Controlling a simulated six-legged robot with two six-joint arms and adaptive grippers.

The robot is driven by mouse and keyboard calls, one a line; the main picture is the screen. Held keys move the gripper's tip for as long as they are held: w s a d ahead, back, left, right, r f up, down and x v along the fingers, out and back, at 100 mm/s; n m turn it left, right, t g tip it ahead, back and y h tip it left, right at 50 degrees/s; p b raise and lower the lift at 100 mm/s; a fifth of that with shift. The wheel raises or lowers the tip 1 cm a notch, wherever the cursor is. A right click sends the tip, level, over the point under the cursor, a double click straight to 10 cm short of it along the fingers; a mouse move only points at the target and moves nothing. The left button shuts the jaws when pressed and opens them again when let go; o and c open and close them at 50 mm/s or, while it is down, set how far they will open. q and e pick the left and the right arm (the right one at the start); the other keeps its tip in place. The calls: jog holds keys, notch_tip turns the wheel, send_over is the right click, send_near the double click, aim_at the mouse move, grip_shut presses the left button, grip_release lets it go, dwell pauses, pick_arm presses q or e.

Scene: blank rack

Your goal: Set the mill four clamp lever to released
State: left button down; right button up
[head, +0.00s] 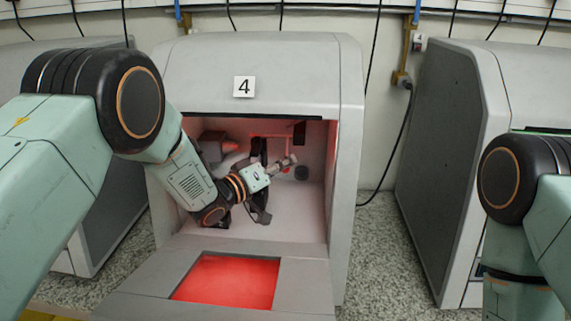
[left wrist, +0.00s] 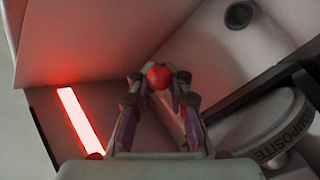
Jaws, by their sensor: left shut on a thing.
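Mill four (head: 335,90) is the grey cabinet with the "4" plate (head: 244,87), its front opening uncovered. My left arm reaches into this opening. My left gripper (head: 288,161) is inside, towards the right of the chamber. In the left wrist view the fingers (left wrist: 160,82) are shut on a red ball knob (left wrist: 159,76), which I take for the clamp lever's end.
A round disc marked "COMPOSITE" (left wrist: 275,137) lies close right of the fingers in the left wrist view. A red light strip (left wrist: 80,120) glows at left. The lowered door (head: 140,290) has a red window. Another grey cabinet (head: 450,150) stands to the right.

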pick_arm(q)
jog(key=r+n+g+p, duration=0.1)
jog(key=p, duration=0.4)
jog(key=s+r+n+g+y+p, duration=0.1)
jog(key=r+g+p, duration=0.1)
jog(key=p, duration=0.3)
jog(key=shift+d+y, duration=0.1)
jog(key=shift+y, duration=0.2)
jog(key=shift+r+n+g+p, duration=0.2)
jog(key=shift+n+g+p, duration=0.3)
jog(key=shift+p, duration=0.5)
jog(key=c, duration=1.7)
grip_release()
jog(key=shift+o, duration=1)
jog(key=shift+s+d, duration=0.1)
